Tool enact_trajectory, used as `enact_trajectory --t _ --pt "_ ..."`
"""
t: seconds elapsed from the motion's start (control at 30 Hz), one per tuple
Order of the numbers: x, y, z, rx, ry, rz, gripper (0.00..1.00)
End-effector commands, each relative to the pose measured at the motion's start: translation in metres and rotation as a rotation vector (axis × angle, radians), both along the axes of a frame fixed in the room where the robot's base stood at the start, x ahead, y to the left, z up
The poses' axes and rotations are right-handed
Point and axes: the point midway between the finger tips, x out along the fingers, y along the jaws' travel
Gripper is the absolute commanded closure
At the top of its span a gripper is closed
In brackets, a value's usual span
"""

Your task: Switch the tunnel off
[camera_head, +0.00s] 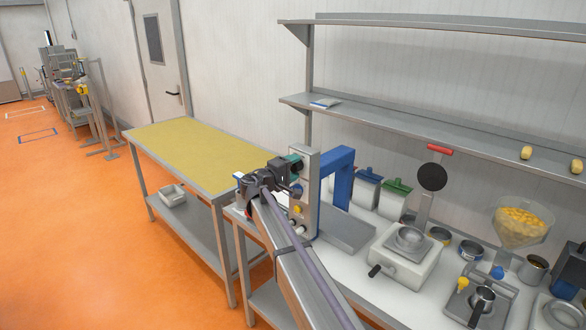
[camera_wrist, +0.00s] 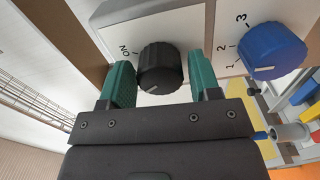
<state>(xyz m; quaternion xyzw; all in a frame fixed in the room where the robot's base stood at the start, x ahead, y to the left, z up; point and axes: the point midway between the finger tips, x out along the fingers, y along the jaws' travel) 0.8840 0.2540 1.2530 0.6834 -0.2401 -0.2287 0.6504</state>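The tunnel (camera_head: 340,160) is a blue arch with a grey control box on the worktable in the head view. In the wrist view a black knob (camera_wrist: 160,66) sits on the panel's white plate, with an "ON" mark at its left. The knob's white line points towards the lower left of the picture, not straight at "ON". My gripper (camera_wrist: 161,78) has its two green fingers on either side of this knob; a narrow gap shows at the right finger. In the head view my gripper (camera_head: 290,166) is at the upper part of the control box, and the knob is hidden.
A blue knob (camera_wrist: 272,50) marked 1, 2, 3 is right of the right finger. A yellow button (camera_head: 297,209) is lower on the box. A yellow-topped table (camera_head: 195,150) stands left; a white scale (camera_head: 405,262) stands right. A shelf (camera_head: 420,128) runs behind.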

Motion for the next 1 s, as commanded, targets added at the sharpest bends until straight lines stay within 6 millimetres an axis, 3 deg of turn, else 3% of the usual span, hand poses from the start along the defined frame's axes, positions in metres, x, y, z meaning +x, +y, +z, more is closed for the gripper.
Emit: enact_trajectory --t 0.13,0.4,0.8,1.0 --pt "0.0 0.0 0.0 0.0 0.0 0.0 0.31" --pt "-0.004 0.003 0.0 0.001 -0.001 0.001 0.31" --pt "-0.072 0.057 0.0 0.001 -0.001 0.002 0.31" --pt "-0.085 0.068 0.0 0.001 -0.001 0.001 0.31"
